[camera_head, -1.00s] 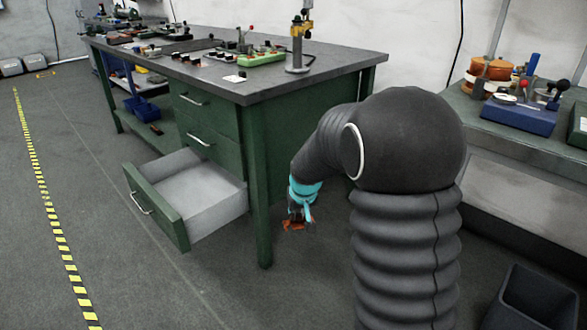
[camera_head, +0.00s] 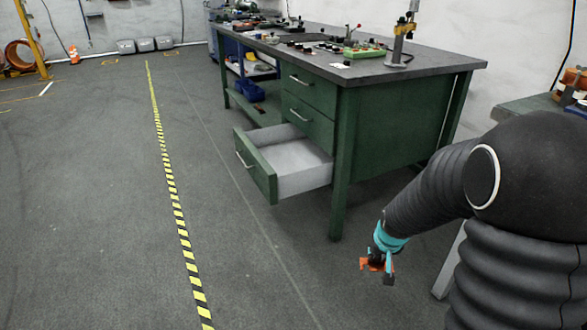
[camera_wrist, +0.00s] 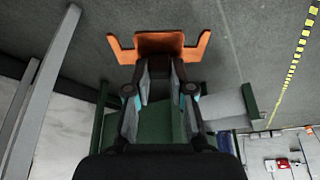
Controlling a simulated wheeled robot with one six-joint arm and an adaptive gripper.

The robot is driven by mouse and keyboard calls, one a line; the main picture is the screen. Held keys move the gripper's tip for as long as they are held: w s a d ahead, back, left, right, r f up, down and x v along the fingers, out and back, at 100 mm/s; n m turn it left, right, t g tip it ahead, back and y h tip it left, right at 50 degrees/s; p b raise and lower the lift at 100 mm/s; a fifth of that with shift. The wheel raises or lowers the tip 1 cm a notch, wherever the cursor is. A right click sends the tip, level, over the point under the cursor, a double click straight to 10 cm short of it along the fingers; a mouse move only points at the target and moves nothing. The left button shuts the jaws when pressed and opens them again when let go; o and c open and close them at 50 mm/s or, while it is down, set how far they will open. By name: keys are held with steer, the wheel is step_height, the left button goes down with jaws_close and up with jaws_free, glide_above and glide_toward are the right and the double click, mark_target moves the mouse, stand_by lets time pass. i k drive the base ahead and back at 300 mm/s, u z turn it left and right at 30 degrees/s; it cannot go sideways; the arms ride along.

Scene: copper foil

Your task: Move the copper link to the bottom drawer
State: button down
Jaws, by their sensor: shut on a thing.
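The copper link (camera_wrist: 159,43) is an orange-brown bracket shape with two upturned ends, held across the fingertips in the wrist view. It also shows small in the head view (camera_head: 366,263). My gripper (camera_head: 380,262) is shut on it, in the air at the lower right of the head view, to the right of the workbench's front leg. The bottom drawer (camera_head: 258,172) of the green workbench is pulled open. Its light grey inside looks empty. The gripper is apart from the drawer, to its right and nearer the camera.
The green workbench (camera_head: 410,122) carries tools on its dark top. Two upper drawers (camera_head: 308,90) are shut. The bench's front leg (camera_head: 339,190) stands between gripper and drawer. A yellow-black floor stripe (camera_head: 175,205) runs along the left, with open floor around it.

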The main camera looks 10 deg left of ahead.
mark_target(296, 170)
steer(key=u, duration=0.4)
steer(key=i, duration=2.05)
steer(key=u, duration=0.1)
